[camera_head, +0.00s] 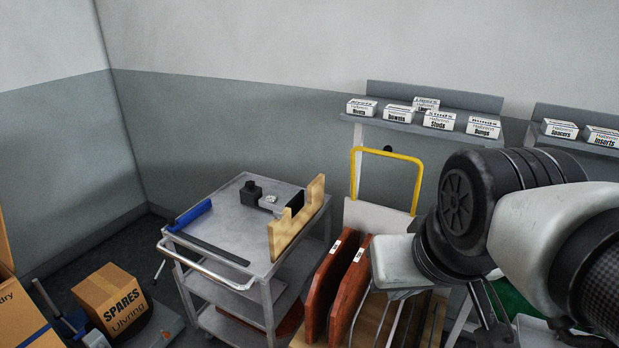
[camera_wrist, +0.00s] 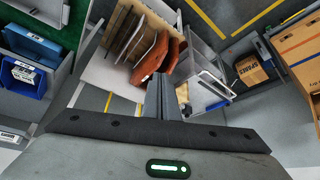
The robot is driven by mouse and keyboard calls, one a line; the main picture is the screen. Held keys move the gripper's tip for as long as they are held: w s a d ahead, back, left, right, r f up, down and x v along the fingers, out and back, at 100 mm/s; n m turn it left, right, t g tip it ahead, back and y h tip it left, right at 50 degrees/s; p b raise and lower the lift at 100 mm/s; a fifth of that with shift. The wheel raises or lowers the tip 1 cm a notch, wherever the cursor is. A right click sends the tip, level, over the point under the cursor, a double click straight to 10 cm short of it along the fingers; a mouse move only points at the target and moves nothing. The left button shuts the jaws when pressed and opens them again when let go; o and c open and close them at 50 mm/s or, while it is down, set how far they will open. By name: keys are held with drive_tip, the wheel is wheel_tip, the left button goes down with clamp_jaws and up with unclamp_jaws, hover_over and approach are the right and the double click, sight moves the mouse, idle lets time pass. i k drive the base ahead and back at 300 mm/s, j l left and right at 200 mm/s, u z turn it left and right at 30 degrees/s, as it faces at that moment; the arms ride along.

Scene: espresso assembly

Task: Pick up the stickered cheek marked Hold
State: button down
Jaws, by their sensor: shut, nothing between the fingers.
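Two reddish-brown wooden cheeks stand on edge side by side in the head view: a left cheek (camera_head: 322,290) and a right cheek (camera_head: 348,295). Each has a small white sticker near its top, too small to read, so I cannot tell which is marked Hold. In the wrist view the brown cheeks (camera_wrist: 151,57) stand beyond my fingers, among other upright panels. My gripper (camera_wrist: 165,78) is shut and empty, apart from the cheeks. In the head view my arm fills the right side.
A grey metal cart (camera_head: 229,238) stands left of the cheeks, carrying a notched light wooden board (camera_head: 288,228) and a blue-edged bar. A yellow handle (camera_head: 386,151) rises behind the cheeks. Wall shelves hold labelled boxes. A SPARES carton (camera_head: 110,300) sits at lower left.

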sight(327, 280)
drive_tip(key=i+j+z, duration=0.35)
drive_tip(key=j+z, duration=0.15)
drive_tip(key=i+j+z, duration=0.25)
drive_tip(key=j+z, duration=0.25)
drive_tip(key=j, duration=0.2)
